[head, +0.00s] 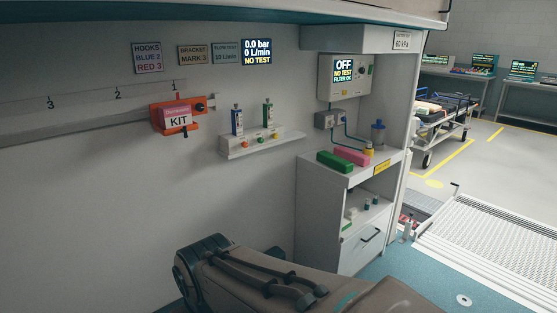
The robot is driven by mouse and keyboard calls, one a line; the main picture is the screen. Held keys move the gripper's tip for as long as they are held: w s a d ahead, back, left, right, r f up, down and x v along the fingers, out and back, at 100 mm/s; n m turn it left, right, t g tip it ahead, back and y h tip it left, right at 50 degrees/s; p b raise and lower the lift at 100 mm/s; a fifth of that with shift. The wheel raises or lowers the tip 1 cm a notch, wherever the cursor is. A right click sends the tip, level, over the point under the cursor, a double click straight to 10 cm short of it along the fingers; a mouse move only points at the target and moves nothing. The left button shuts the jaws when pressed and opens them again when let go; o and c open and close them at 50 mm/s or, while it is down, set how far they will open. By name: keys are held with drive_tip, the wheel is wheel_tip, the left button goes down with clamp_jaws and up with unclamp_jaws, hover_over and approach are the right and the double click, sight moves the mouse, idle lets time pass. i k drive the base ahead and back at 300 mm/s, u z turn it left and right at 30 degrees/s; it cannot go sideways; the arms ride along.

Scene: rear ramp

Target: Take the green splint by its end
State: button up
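The green splint (335,162) appears as a green block lying on the top of the white cabinet (327,180), close to its front left edge. Its long side runs from upper left to lower right. A pink block (352,156) lies beside it, just behind and to its right. Whether the two touch is hard to tell. The near end of the green block shows clear of other things. My gripper is not in view.
A yellow-topped container (369,150) and a blue bottle (378,133) stand behind the blocks. A wall panel (345,75) reading OFF hangs above. An orange kit holder (183,114) and a rail with valves (262,143) are on the wall. A ramp (495,235) lies right.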

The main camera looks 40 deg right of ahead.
sight(343, 166)
drive_tip(key=z, duration=2)
drive_tip(key=i, duration=0.5)
drive_tip(key=z, duration=0.65)
drive_tip(key=i, duration=1)
drive_tip(key=u, duration=0.7)
drive_tip(key=i, duration=0.85)
drive_tip(key=u, duration=0.85)
